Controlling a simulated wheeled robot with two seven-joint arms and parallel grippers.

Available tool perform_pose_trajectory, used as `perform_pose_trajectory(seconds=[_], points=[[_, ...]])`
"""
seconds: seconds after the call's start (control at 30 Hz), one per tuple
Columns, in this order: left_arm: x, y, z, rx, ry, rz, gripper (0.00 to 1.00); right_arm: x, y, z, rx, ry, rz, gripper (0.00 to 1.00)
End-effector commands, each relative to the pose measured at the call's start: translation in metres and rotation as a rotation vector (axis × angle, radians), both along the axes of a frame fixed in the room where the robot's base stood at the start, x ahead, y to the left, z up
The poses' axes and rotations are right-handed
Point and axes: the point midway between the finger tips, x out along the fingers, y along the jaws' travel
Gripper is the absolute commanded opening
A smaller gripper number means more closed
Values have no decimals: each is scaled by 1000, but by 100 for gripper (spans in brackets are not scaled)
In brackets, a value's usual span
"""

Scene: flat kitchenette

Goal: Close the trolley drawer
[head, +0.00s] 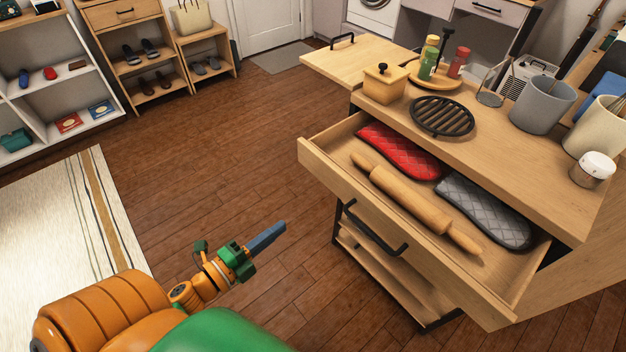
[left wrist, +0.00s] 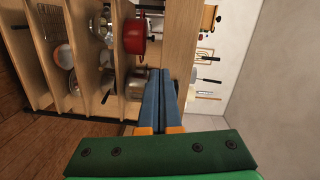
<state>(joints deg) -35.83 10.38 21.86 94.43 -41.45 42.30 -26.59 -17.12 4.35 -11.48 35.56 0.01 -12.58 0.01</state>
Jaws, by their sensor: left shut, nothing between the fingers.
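The trolley drawer (head: 405,238) is pulled out from under the trolley's wooden top (head: 480,132) in the head view. Inside lie a rolling pin (head: 412,202), a red oven mitt (head: 398,150) and a grey oven mitt (head: 485,212). My right gripper is not in view.
On the trolley top stand a wooden canister (head: 384,84), a black trivet (head: 443,116), bottles on a round tray and grey (head: 542,102) and cream pots. Shelves stand at the back left. Open floor (head: 200,170) lies left of the trolley.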

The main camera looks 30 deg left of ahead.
Motion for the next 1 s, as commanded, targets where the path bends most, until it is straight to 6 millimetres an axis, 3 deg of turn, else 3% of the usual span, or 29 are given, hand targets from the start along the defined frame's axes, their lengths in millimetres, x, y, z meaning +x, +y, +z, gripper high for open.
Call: perform_pose_trajectory(seconds=[0.07,0.17,0.7,1.0], points=[[-3,-8,21,101,-73,-74,0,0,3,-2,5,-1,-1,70],[2,-13,30,137,-101,-102,0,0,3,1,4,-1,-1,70],[106,-50,30,127,-99,-96,0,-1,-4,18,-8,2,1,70],[128,-59,28,128,-96,-97,0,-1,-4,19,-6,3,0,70]])
